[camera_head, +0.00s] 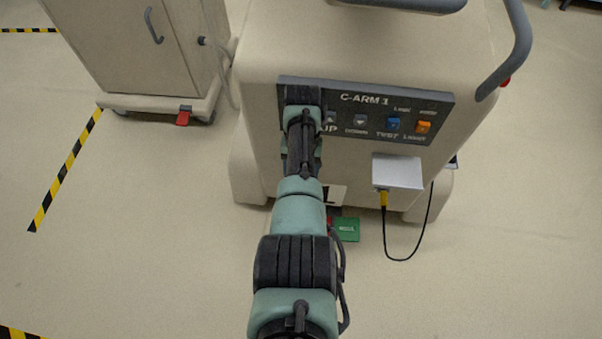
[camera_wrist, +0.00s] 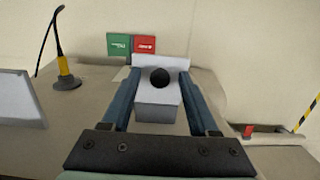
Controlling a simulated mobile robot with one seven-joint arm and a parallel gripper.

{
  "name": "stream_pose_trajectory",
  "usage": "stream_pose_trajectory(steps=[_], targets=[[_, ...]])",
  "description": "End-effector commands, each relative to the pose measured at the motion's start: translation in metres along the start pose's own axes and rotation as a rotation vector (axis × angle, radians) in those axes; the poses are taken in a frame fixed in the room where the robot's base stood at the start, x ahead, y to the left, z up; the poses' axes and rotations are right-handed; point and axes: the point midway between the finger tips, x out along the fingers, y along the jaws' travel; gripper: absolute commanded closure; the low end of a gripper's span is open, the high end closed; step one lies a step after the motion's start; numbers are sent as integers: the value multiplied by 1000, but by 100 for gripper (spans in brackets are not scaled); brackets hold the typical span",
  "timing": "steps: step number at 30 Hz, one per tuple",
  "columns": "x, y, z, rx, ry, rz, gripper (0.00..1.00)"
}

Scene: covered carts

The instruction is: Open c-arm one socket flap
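The C-arm 1 cart (camera_head: 300,52) is a cream body with a dark, labelled control panel. A pale, flap-like plate (camera_head: 398,170) sticks out below the panel's right part, and its edge also shows at the left of the wrist view (camera_wrist: 15,100). A yellow plug (camera_head: 383,198) with a black cable is beside it. My gripper (camera_wrist: 160,73) is at the cart front, left of that plate, and my arm hides it in the head view. Its blue fingers are apart, on either side of a pale block (camera_wrist: 158,113) with a dark round spot. I cannot tell whether they touch it.
Green (camera_head: 347,229) and red pieces lie on the floor below the cart front. Grey handle bars (camera_head: 519,45) rise at the upper right. Another cabinet cart (camera_head: 125,45) stands at the left.

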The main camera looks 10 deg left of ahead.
Motion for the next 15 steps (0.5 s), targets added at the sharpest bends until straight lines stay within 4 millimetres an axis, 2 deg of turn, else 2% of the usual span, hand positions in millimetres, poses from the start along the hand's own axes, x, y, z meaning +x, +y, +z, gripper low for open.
stream_pose_trajectory(steps=[5, 8, 15], targets=[[-2, 0, 0, 0, 1, 0, 40], [-12, 0, 0, 0, 2, 0, 40], [-58, 0, 5, 0, 3, 0, 40]])
